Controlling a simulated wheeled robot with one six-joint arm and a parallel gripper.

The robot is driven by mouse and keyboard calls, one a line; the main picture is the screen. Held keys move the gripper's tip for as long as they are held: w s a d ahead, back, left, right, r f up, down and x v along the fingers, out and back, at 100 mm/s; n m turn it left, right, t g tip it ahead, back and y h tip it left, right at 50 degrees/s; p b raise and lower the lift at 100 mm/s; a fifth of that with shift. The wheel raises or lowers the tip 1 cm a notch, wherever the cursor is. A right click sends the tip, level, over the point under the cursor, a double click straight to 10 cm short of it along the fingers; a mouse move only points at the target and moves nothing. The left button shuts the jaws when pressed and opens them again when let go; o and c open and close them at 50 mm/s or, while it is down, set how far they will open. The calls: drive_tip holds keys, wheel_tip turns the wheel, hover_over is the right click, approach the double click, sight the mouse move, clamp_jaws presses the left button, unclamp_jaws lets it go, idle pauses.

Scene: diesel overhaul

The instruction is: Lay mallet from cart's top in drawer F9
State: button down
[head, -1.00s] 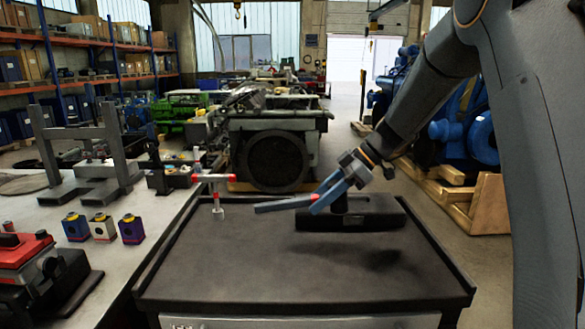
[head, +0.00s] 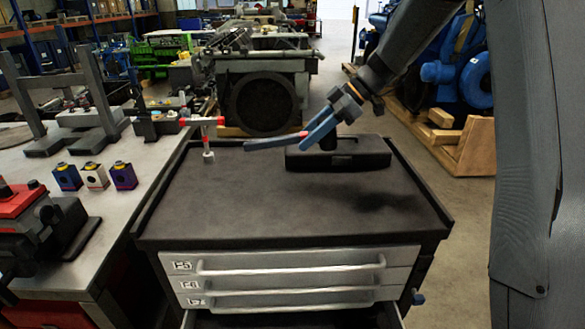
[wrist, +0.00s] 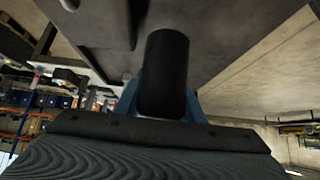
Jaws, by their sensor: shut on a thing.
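My gripper (head: 322,126) has blue fingers and is shut on the mallet, above the back right part of the cart's top. A black cylindrical part of the mallet (head: 328,140) shows below the fingers. It also shows as a black cylinder between the fingers in the wrist view (wrist: 165,75). I cannot tell how the rest of the mallet lies. The cart (head: 270,205) has a dark top. An open drawer (head: 300,320) shows only in part at the bottom edge of the head view, and its label is out of view.
A dark case (head: 365,155) lies on the cart's top, just under and behind my gripper. A red-ended T-shaped tool (head: 207,135) stands at the back left. Several shut drawers (head: 285,265) have long handles. A workbench (head: 110,215) is on the left; the cart's front top is clear.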

drive_tip(key=shift+f, duration=0.15)
wheel_tip(320, 180, down, 7)
drive_tip(key=p, duration=0.2)
drive_tip(key=shift+r+p, duration=0.2)
drive_tip(key=shift+p, duration=0.2)
drive_tip(key=shift+f, duration=1.4)
drive_tip(key=shift+f, duration=0.2)
drive_tip(key=c, duration=1.2)
unclamp_jaws()
drive_tip(key=shift+r+p, duration=0.1)
drive_tip(key=shift+p, duration=0.5)
